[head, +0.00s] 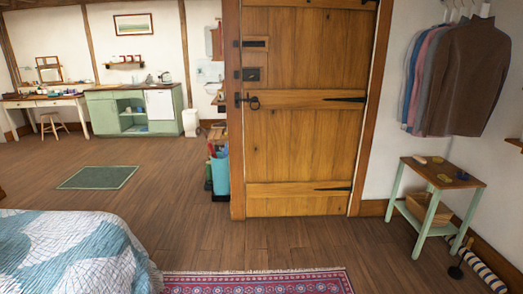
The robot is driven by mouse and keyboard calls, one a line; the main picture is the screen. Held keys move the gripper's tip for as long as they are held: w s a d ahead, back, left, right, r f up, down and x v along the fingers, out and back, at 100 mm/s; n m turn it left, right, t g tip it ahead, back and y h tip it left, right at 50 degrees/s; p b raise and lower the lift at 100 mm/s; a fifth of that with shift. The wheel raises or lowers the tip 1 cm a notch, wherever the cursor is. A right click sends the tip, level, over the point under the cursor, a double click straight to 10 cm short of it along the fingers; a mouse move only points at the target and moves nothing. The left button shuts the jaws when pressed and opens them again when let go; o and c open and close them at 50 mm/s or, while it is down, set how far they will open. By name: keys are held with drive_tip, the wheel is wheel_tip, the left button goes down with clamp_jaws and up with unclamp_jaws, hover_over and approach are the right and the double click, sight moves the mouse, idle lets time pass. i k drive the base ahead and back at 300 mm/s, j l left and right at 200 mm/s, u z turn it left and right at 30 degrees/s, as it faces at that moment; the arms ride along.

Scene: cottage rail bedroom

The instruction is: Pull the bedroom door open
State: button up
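The bedroom door (301,150) is a wooden plank door that stands upright in its frame, right of the middle in the head view. It looks shut. A dark ring handle (253,103) sits on its left edge, with a dark lock plate (250,74) above it. Dark strap hinges (345,99) are on its right side. The top of the door is cut off by the picture edge. My gripper is not in view.
A bed (70,250) fills the lower left and a patterned rug (258,282) lies at the bottom. A side table (442,172) stands right of the door, below hanging clothes (462,75). A blue bin (220,174) stands left of the door post. The wooden floor before the door is clear.

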sight(309, 72)
drive_tip(key=i, duration=3.65)
drive_tip(key=i+z, duration=0.2)
drive_tip(key=i, duration=0.4)
drive_tip(key=i+j+z, duration=0.2)
drive_tip(key=i, duration=0.35)
